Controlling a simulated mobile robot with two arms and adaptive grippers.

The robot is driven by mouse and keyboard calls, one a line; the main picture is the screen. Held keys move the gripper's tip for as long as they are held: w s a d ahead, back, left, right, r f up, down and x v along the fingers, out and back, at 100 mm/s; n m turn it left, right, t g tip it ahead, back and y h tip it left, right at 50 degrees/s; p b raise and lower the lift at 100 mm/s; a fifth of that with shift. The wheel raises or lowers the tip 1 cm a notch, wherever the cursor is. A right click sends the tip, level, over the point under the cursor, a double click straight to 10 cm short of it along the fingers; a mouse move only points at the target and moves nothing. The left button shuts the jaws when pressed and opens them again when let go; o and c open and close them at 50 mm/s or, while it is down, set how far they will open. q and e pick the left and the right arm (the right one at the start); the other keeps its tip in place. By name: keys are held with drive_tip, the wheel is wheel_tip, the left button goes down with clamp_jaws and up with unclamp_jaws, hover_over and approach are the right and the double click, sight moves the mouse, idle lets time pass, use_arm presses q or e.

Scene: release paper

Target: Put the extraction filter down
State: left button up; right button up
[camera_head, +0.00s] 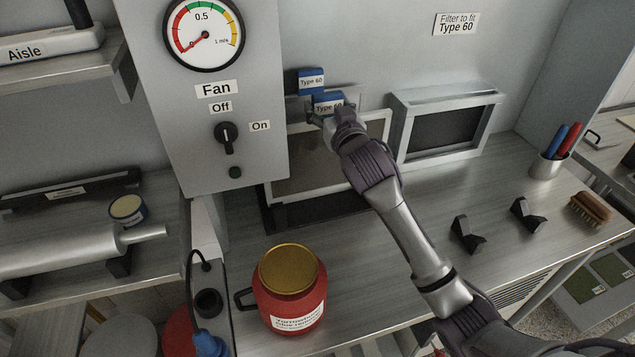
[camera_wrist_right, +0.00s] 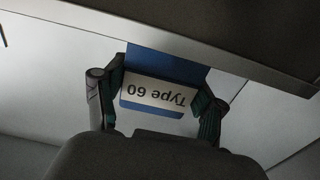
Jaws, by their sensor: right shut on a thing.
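The extraction filter (camera_head: 378,128) is a light metal frame around a dark grey panel, with a blue tab (camera_head: 326,98) labelled "Type 60" at its top. My right gripper (camera_head: 332,114) is shut on this tab. In the wrist view, the fingers of my right gripper (camera_wrist_right: 160,92) are on both sides of the blue tab (camera_wrist_right: 168,64). The filter stands roughly upright in front of the wall, behind my right arm, which hides part of it. Whether its lower edge touches the dark support below is unclear. My left gripper is not in view.
A second blue "Type 60" tab (camera_head: 311,79) shows behind the held one. An empty-looking metal-framed box (camera_head: 447,94) stands to the right. A red jar (camera_head: 289,300) stands in front. Black brackets (camera_head: 466,236), a brush (camera_head: 591,209) and a pen cup (camera_head: 549,168) are at right.

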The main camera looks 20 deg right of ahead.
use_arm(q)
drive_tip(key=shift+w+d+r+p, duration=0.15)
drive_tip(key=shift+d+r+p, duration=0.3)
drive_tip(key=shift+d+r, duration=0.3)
use_arm(e)
wheel_tip(320, 180, down, 8)
drive_tip(key=shift+d+f, duration=0.2)
drive_tip(key=shift+d, duration=0.2)
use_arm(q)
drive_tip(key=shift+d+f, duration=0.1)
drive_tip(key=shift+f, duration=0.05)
use_arm(e)
drive_tip(key=o, duration=1)
drive_tip(key=shift+f, duration=0.25)
drive_tip(key=o, duration=0.4)
drive_tip(key=shift+r, duration=0.1)
drive_tip(key=shift+o, duration=0.2)
